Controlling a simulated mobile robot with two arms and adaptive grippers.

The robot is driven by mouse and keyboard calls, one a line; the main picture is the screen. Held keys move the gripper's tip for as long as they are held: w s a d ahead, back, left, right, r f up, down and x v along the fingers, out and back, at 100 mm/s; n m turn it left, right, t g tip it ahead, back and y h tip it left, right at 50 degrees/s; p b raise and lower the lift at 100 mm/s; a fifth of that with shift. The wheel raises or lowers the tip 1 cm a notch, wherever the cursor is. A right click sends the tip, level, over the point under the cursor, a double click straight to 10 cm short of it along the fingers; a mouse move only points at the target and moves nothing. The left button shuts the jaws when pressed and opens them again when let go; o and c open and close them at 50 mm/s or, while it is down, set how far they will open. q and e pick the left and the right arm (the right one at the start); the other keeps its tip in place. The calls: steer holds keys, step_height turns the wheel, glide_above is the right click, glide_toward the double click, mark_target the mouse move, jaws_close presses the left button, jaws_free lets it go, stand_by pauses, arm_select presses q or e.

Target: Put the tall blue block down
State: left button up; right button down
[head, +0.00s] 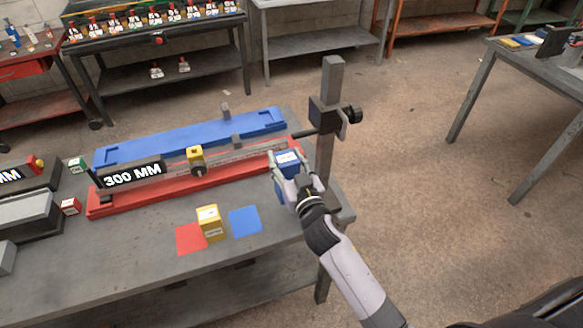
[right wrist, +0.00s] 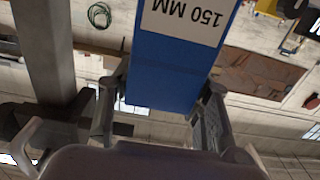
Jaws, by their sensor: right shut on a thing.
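The tall blue block (head: 287,159) is in the jaws of my right gripper (head: 293,183), near the right end of the bench. The right wrist view shows the blue block (right wrist: 170,75) between the two fingers (right wrist: 160,105), with a white "150 MM" label on it. In the head view the gripper hides its lower part, so I cannot tell whether it touches anything below. A blue square (head: 245,221) and a red square (head: 191,239) lie flat on the bench. A yellow block (head: 208,221) stands between them. My left gripper is out of view.
A grey upright post (head: 328,130) with a clamp stands just right of the block. Behind are a red base with a ruler (head: 240,158) and a blue tray (head: 185,138). A black "300 MM" block (head: 132,174) is left. The bench front (head: 150,275) has bare room.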

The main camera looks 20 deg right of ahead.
steer(key=shift+a+f+b, duration=0.15)
steer(key=shift+f+b, duration=2.15)
steer(key=shift+f, duration=0.05)
steer(key=shift+f+b, duration=0.75)
steer(key=shift+f, duration=0.05)
steer(key=shift+f+b, duration=0.5)
steer(key=shift+f, duration=0.05)
steer(key=c, duration=0.9)
jaws_free()
steer(key=shift+o, duration=0.8)
steer(key=shift+f, duration=0.3)
steer(key=shift+s, duration=0.1)
steer(key=s, duration=1.2)
steer(key=shift+d+r, duration=0.2)
